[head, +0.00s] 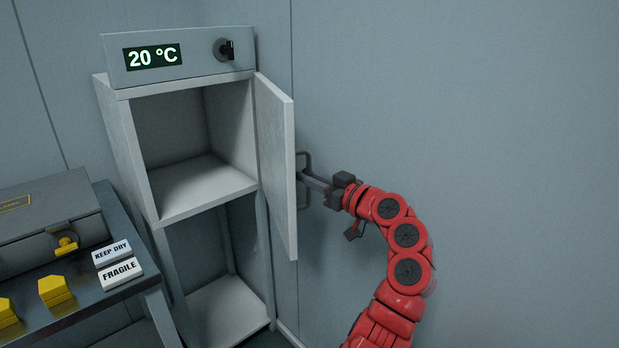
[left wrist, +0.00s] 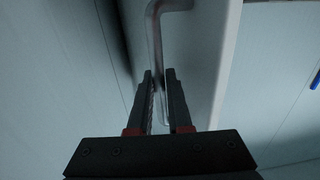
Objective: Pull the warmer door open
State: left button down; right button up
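The warmer is a grey cabinet with a "20 °C" display (head: 153,57) and a dark knob on its top panel. Its door (head: 275,160) stands wide open, swung out on the right side, and the upper compartment (head: 200,180) is exposed and empty. The door's bar handle (head: 306,160) is on the door's right-facing side; it also shows in the left wrist view (left wrist: 155,40). My left gripper (head: 303,178) is at the handle, with its fingers (left wrist: 159,76) on either side of the bar and close against it. My right gripper is not in view.
A dark table (head: 125,290) at the lower left holds a grey case (head: 50,220), yellow blocks (head: 55,290) and "KEEP DRY" (head: 112,252) and "FRAGILE" (head: 120,272) blocks. An open lower shelf (head: 225,305) is under the compartment. A plain wall (head: 500,120) lies behind my left arm.

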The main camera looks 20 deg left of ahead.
pick_arm(q)
jog(key=c, duration=0.8)
grip_release()
jog(key=shift+a, duration=0.15)
jog(key=shift+c, duration=0.2)
jog(key=shift+d, duration=0.2)
jog(key=p+v, duration=0.1)
jog(key=v, duration=1.6)
jog(key=shift+s, duration=0.1)
